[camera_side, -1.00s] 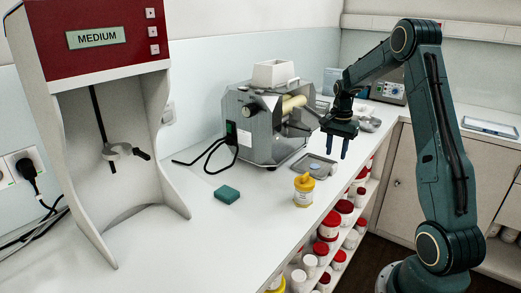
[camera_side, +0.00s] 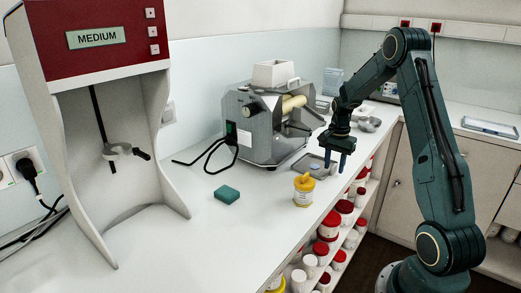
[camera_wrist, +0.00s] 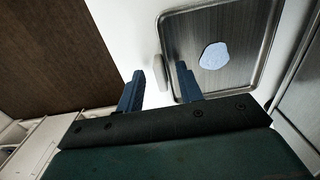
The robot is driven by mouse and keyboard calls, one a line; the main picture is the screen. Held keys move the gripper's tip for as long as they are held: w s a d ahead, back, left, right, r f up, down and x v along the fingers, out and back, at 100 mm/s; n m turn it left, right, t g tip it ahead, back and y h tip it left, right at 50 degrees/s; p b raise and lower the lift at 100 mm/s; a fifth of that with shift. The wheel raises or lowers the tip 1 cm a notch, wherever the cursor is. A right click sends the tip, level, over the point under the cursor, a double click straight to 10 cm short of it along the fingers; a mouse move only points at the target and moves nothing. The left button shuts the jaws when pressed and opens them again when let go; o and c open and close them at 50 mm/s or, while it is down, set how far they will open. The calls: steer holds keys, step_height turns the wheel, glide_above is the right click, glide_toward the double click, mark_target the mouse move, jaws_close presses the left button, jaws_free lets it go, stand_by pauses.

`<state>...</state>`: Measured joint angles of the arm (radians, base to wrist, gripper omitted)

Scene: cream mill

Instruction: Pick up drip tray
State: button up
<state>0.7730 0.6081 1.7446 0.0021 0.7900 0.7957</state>
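The drip tray (camera_side: 308,171) is a shallow grey metal tray on the white counter, in front of the mill. In the wrist view the tray (camera_wrist: 226,80) fills the upper right, with a raised rim and a pale blue patch (camera_wrist: 214,56) on its floor. A small light tab (camera_wrist: 161,72) stands at its left edge. My gripper (camera_side: 336,168) is open, pointing down over the tray's right side. In the wrist view my gripper (camera_wrist: 160,80) has one finger left of the tab and the other over the tray's edge. I cannot tell whether the fingers touch it.
The steel mill (camera_side: 262,125) stands close behind the tray. A yellow-lidded jar (camera_side: 303,190) stands in front of it, and a green block (camera_side: 227,195) lies further left. The counter's front edge is near, with shelves of red-lidded jars (camera_side: 329,226) below.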

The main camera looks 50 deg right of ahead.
jaws_close()
steer(key=shift+r, duration=0.1)
step_height(320, 180, up, 10)
stand_by(0.9)
stand_by(0.4)
